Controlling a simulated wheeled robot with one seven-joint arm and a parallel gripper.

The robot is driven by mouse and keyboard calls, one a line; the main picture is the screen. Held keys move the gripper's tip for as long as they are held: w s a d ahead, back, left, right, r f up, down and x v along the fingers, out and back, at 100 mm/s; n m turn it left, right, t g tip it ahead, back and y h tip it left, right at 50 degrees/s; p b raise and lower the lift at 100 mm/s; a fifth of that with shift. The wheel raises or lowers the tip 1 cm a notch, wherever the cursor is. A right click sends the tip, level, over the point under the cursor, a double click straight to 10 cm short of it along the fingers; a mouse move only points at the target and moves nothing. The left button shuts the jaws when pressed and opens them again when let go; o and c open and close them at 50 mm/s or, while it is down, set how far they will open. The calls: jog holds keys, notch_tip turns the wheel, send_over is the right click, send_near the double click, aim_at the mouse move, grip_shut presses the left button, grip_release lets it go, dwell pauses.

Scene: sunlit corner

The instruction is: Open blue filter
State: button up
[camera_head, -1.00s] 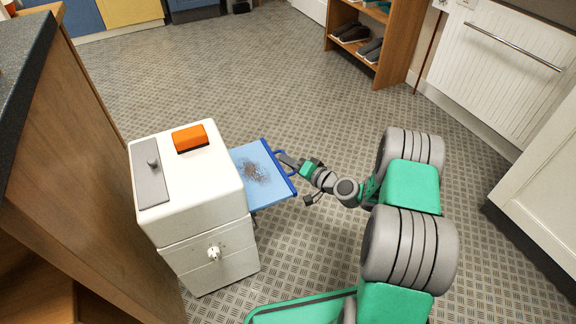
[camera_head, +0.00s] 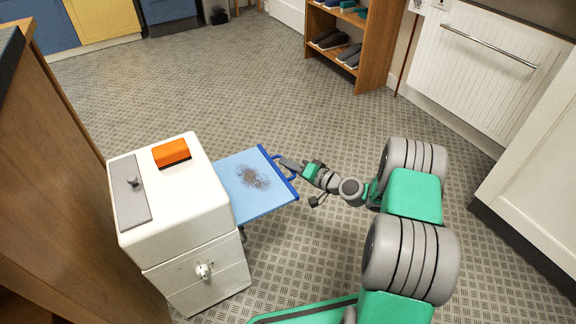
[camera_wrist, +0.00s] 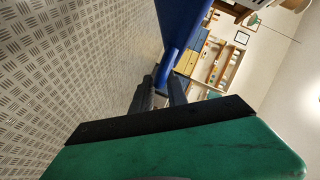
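The blue filter (camera_head: 262,203) is a flat tray with a dark blue rim and a loop handle. It sticks far out from the right side of a white box-shaped appliance (camera_head: 180,222). A patch of grey-brown lint (camera_head: 254,178) lies on it. My gripper (camera_head: 287,163) is at the handle on the filter's outer end. In the wrist view its two dark fingers (camera_wrist: 160,92) close around the blue handle (camera_wrist: 166,68). The filter's inner end is hidden where it meets the appliance.
An orange block (camera_head: 171,153) and a grey lid with a knob (camera_head: 130,190) are on the appliance's top. A wooden counter (camera_head: 65,190) stands close on the left. A shoe rack (camera_head: 377,50) and white cabinets line the right. The patterned floor between is clear.

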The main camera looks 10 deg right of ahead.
jog(key=shift+s, duration=0.1)
jog(key=p+v, duration=0.2)
jog(key=v, duration=0.5)
jog(key=shift+s+d+p, duration=0.15)
jog(key=shift+s+p, duration=0.05)
jog(key=shift+p, duration=0.2)
